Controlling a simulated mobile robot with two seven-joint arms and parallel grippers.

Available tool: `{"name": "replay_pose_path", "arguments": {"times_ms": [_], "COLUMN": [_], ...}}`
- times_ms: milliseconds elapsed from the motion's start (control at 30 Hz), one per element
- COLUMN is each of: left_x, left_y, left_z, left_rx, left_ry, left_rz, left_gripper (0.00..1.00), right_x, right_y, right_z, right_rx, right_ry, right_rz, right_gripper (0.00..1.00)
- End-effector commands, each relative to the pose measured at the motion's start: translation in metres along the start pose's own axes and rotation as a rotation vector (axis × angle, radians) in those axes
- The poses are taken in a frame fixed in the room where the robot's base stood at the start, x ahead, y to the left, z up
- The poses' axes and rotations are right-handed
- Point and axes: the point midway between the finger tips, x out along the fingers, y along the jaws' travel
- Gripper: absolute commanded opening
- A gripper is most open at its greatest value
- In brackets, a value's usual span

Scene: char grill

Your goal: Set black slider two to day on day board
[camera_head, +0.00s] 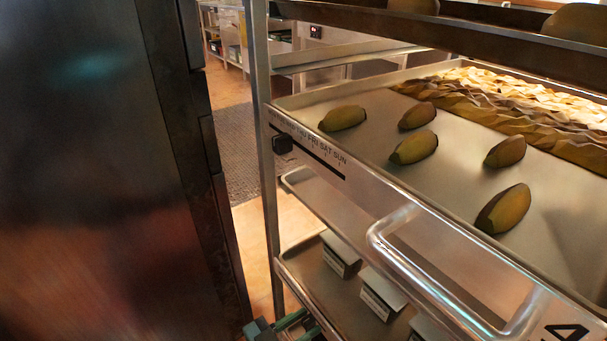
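A day board (322,170) is fixed to the front edge of the rack's upper tray, near its left corner. It carries a row of day names, with FRI, SAT and SUN readable at the right, above a dark slot. One black slider (282,144) sits near the left end of the slot, below the leftmost, hard-to-read names. No number shows on it. My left gripper (288,325) is partly in view at the bottom edge, well below the board and apart from the slider. Its fingertips are cut off or unclear. My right gripper is out of view.
The metal rack's tray (370,155) holds several brown-yellow oblong items and a heap of pale slices. A metal handle (400,262) juts from its front. Small boxes (380,295) stand on the shelf below. A large dark surface (90,170) fills the left; a narrow gap lies between.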

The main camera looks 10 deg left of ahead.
Motion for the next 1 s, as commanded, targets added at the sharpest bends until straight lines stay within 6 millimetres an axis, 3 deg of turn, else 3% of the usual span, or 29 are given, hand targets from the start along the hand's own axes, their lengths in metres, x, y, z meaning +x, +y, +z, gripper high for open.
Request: {"name": "replay_pose_path", "arguments": {"times_ms": [367, 800, 1000], "left_x": [-0.004, -0.067, -0.082], "left_y": [0.0, 0.001, 0.002], "left_z": [0.003, 0.0, -0.002], "left_rx": [-0.002, 0.001, 0.001], "left_ry": [-0.006, 0.0, 0.005], "left_rz": [-0.001, -0.002, -0.001], "left_gripper": [0.4, 0.4, 0.4], "right_x": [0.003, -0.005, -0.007], "right_y": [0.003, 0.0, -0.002], "right_z": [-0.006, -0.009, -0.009], "right_rx": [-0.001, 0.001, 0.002], "right_ry": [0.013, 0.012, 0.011], "right_rz": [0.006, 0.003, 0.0], "right_gripper": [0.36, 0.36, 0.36]}}
